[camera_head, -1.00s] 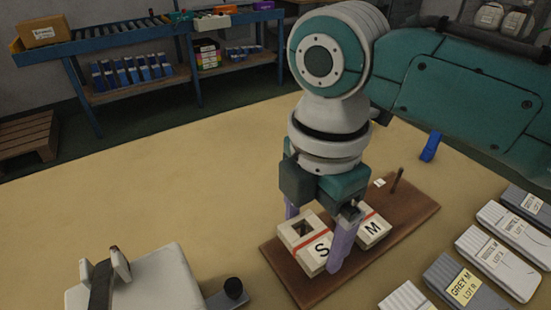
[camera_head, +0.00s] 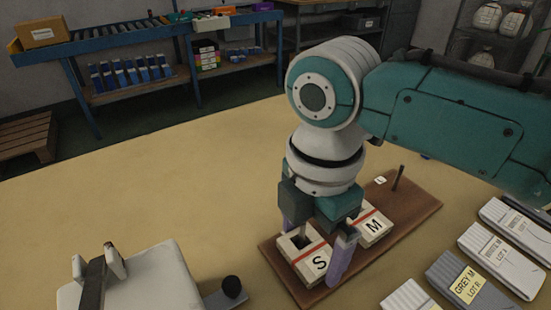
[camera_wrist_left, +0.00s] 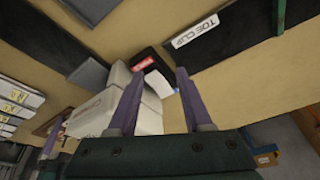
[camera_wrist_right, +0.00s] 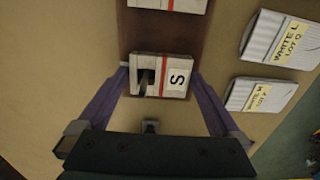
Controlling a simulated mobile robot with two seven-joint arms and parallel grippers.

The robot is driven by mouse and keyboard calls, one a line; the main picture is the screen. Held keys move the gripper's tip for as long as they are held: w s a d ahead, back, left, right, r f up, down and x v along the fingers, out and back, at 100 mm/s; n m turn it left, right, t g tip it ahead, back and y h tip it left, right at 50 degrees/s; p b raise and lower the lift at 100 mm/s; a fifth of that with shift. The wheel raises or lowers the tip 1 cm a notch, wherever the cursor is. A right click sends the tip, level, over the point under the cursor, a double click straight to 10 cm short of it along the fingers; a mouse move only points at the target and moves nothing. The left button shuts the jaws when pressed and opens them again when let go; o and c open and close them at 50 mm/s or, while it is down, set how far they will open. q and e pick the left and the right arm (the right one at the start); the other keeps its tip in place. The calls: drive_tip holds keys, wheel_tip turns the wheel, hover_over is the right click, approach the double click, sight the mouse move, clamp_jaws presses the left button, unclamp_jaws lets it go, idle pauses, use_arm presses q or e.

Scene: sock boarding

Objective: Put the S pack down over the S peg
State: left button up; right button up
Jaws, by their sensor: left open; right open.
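The S pack (camera_head: 299,264), cream with a red band and a black S, sits at the near end of the brown board (camera_head: 428,207). In the right wrist view the S pack (camera_wrist_right: 178,76) has a square hole with a dark peg (camera_wrist_right: 147,79) showing inside it. My right gripper (camera_head: 315,232) is open, with one purple finger on either side of the S pack; any contact is hard to tell. The right wrist view also shows this gripper (camera_wrist_right: 159,76) straddling the pack. My left gripper (camera_wrist_left: 160,73) is open and empty in the left wrist view.
The M pack (camera_head: 375,228) lies just behind the S pack on the board. A bare peg (camera_head: 398,177) stands at the board's far end. Sock packs such as GREY M (camera_head: 467,283) line the right.

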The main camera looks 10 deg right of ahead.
sight(309, 249)
wheel_tip(309, 249, up, 12)
drive_tip(key=p, duration=0.3)
drive_tip(key=s+f+m+t, duration=0.1)
drive_tip(key=s+m, duration=0.3)
drive_tip(key=m, duration=0.1)
drive_tip(key=s+d+f+m+t+y, duration=0.1)
drive_tip(key=s+f+m, duration=0.1)
drive_tip(key=s+m, duration=0.2)
drive_tip(key=s+d+f+m+t+y, duration=0.1)
drive_tip(key=s+f+m, duration=0.1)
drive_tip(key=s+m, duration=0.2)
drive_tip(key=shift+s+f+m, duration=0.1)
drive_tip(key=shift+f+m, duration=0.05)
drive_tip(key=shift+m, duration=0.85)
drive_tip(key=s+d+m+h, duration=0.1)
drive_tip(key=s+d+m, duration=0.3)
drive_tip(key=d+m, duration=0.1)
drive_tip(key=shift+d+r+t+h, duration=0.3)
drive_tip(key=shift+d+r+h, duration=0.15)
drive_tip(key=shift+d, duration=0.15)
